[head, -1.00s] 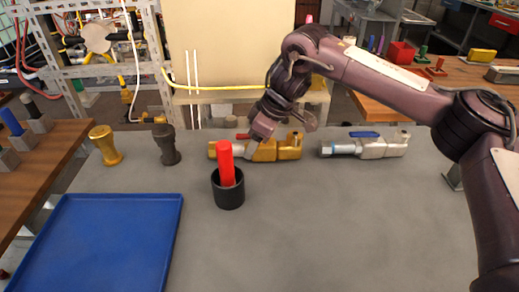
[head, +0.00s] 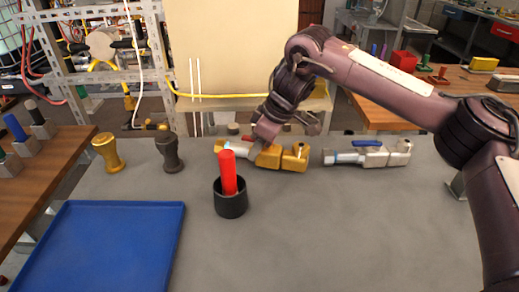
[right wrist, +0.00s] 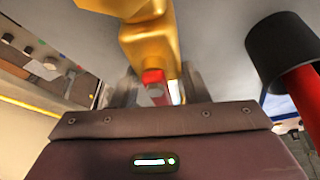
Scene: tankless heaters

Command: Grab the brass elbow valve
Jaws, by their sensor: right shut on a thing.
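The brass elbow valve (head: 293,158), gold with a small red handle, lies at the back of the grey table in the head view. My right gripper (head: 258,146) reaches down onto its middle and hides part of it. In the right wrist view, the valve (right wrist: 148,40) and its red handle (right wrist: 153,77) show at the fingertips. My right gripper (right wrist: 157,88) is shut on the valve there, one finger on each side. I cannot tell whether the valve is clear of the table. My left gripper is out of view.
A black cup (head: 231,202) holding a red cylinder (head: 228,172) stands just in front of the valve. A silver valve with a blue handle (head: 368,154) lies to its right. Gold (head: 108,153) and dark (head: 168,153) fittings stand left. A blue tray (head: 110,250) lies front left. The front right is clear.

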